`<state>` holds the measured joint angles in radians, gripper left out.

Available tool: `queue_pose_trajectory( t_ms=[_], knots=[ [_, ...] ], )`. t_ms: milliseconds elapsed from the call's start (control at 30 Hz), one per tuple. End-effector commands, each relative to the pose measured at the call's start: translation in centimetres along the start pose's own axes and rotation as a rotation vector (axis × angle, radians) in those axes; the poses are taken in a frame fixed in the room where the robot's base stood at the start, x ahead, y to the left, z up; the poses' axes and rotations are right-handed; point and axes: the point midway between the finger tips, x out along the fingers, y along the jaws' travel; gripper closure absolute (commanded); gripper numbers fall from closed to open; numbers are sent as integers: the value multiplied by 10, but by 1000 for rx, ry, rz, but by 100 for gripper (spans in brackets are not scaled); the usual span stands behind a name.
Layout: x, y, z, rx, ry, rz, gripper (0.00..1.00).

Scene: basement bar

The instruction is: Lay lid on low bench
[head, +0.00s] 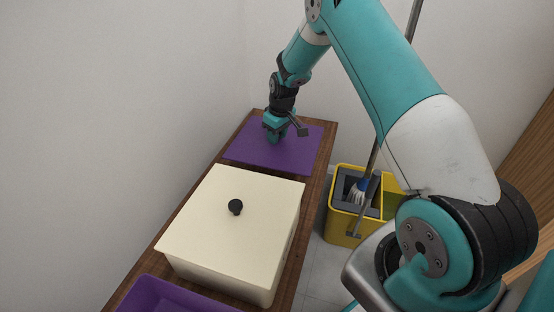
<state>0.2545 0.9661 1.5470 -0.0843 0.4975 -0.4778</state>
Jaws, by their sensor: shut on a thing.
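A flat purple lid (296,152) is at the far end of the wooden low bench (309,212), level and within its edges. My gripper (276,138) points down at the upper middle of this lid and is shut on it. The fingertips and the part they grip are hidden or too small to make out. I cannot tell whether the lid rests on the bench or hangs just above it.
A cream box (230,260) with a black-knobbed cover (202,208) stands mid-bench, close to the lid. An open purple bin (160,298) is at the near end. A yellow mop bucket (342,226) stands right of the bench. A wall runs along the left.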

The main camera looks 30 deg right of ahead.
Motion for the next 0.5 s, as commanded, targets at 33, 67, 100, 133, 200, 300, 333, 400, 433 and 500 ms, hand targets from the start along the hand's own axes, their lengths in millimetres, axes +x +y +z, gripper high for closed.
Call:
queue_pose_trajectory(
  t_ms=[33, 67, 100, 133, 200, 300, 333, 400, 433, 500],
  knots=[
    [15, 0, 2, 0, -1, -1, 95],
    [20, 0, 3, 0, -1, 0, 95],
    [26, 0, 4, 0, -1, 0, 95],
    [30, 0, 4, 0, 0, 0, 95],
    [35, 0, 5, 0, 1, 1, 95],
    [41, 0, 6, 0, 1, 0, 95],
    [43, 0, 6, 0, 0, 0, 95],
    [52, 0, 8, 1, 0, 0, 95],
    [57, 0, 8, 1, 0, 0, 95],
    [69, 0, 10, 1, 0, 0, 95]
  ],
)
